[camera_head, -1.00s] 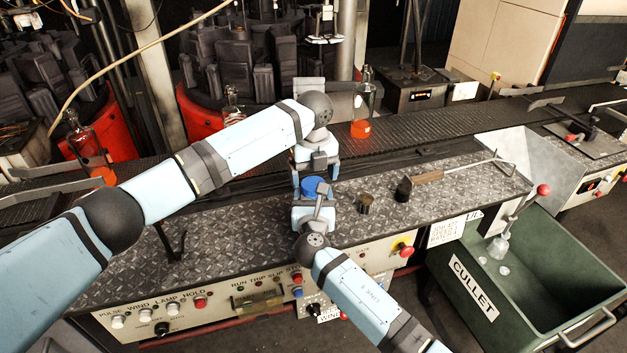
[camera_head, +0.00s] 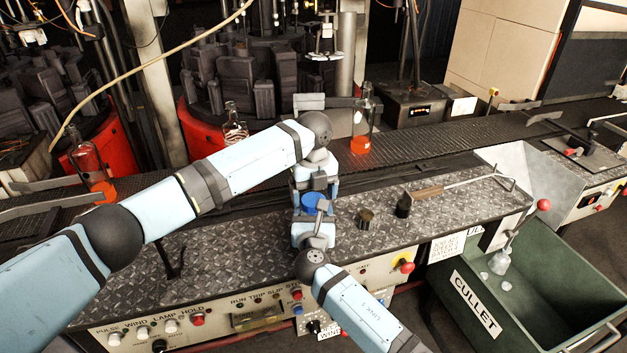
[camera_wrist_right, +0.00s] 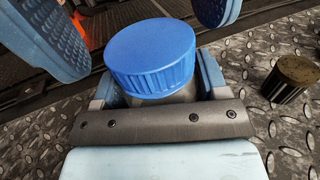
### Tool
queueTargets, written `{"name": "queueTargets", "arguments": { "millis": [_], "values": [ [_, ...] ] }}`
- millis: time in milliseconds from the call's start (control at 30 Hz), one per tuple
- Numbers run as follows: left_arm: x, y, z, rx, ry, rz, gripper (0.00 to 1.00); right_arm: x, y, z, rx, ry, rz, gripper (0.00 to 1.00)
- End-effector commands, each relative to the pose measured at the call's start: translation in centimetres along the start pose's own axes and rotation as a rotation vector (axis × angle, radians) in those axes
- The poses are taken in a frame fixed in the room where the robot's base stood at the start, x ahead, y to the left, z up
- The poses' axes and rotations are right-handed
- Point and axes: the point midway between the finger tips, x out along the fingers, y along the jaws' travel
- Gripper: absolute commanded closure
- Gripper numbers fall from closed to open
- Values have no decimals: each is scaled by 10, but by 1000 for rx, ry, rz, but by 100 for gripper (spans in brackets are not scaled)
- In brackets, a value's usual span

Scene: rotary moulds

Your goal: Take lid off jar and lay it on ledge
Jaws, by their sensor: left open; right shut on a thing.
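The jar (camera_wrist_right: 178,97) shows a grey body under a ribbed blue lid (camera_wrist_right: 152,55) in the right wrist view; the lid also shows in the head view (camera_head: 312,203). The lid sits level on the jar. My right gripper (camera_head: 312,226) is shut around the jar's body below the lid. My left gripper (camera_head: 314,191) is open, just behind and above the lid. Its two blue ribbed fingers show apart at the top of the right wrist view, and neither clearly touches the lid. The ledge is the diamond-plate top (camera_head: 240,240) under both grippers.
A short dark cylinder (camera_head: 366,218) stands on the plate right of the jar. A black cup (camera_head: 403,206) and a wooden-handled tool (camera_head: 440,189) lie farther right. Bottles with orange bases (camera_head: 361,143) stand on the conveyor behind. The plate to the left is mostly clear.

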Motion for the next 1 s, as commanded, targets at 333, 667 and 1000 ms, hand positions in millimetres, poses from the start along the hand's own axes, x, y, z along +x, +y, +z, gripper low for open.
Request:
{"name": "queueTargets", "arguments": {
  "millis": [333,667,1000],
  "values": [
    [13,0,0,-1,0,0,19,0,0,0,0,0,0,99],
    [13,0,0,0,0,0,69,0,0,0,0,1,0,99],
    [13,0,0,0,0,0,15,0,0,0,0,1,0,99]
  ]
}}
